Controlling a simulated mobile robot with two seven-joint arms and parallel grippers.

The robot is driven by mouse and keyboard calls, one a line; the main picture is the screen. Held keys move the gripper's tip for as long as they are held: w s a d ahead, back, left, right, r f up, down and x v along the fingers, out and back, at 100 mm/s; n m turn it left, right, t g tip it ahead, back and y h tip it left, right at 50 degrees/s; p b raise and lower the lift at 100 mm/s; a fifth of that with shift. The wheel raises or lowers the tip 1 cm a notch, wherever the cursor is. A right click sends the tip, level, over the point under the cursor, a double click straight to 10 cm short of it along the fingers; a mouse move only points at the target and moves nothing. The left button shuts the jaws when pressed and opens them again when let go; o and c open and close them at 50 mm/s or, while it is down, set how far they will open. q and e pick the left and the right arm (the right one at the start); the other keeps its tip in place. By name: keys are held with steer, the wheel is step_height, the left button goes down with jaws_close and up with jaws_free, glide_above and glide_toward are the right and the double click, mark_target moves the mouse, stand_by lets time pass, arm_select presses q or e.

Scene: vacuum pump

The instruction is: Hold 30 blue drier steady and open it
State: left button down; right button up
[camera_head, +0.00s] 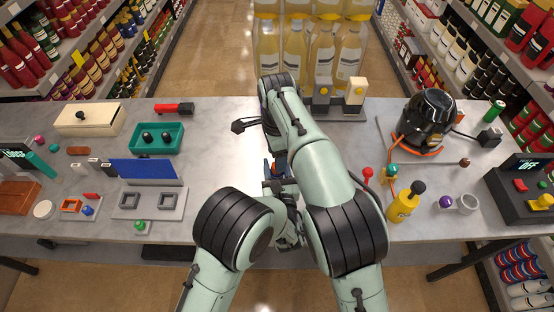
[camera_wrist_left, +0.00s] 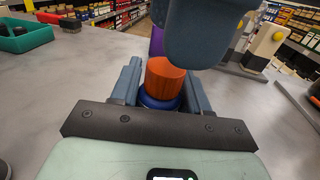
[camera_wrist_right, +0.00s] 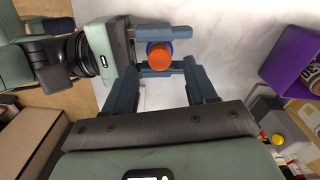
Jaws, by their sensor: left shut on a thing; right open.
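The blue drier is a small blue part with an orange cap. In the left wrist view its blue ring (camera_wrist_left: 160,103) sits between the fingers of my left gripper (camera_wrist_left: 165,90), with the orange cap (camera_wrist_left: 165,78) on top. My left gripper is shut on it. In the right wrist view the cap (camera_wrist_right: 159,57) lies between the left fingers, and my right gripper (camera_wrist_right: 162,70) is open around that spot, its fingers apart from the cap. A blue-grey right finger (camera_wrist_left: 205,35) looms close in the left wrist view. In the head view my arms mostly hide the drier.
Left on the table are a teal tray (camera_head: 172,142), a cream box (camera_head: 91,118) and a blue panel (camera_head: 145,171). Right are a black pump (camera_head: 430,115), a yellow bottle (camera_head: 404,205) and a control box (camera_head: 520,195). A purple container (camera_wrist_right: 293,70) shows in the right wrist view.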

steer(key=shift+r, duration=0.45)
steer(key=shift+c, duration=0.4)
step_height(320, 180, up, 2)
steer(key=shift+m, duration=1.1)
steer(key=shift+r+m, duration=0.35)
steer(key=shift+m, duration=0.25)
step_height(320, 180, down, 8)
steer(key=shift+r, duration=0.2)
jaws_close()
steer(key=shift+n, duration=1.7)
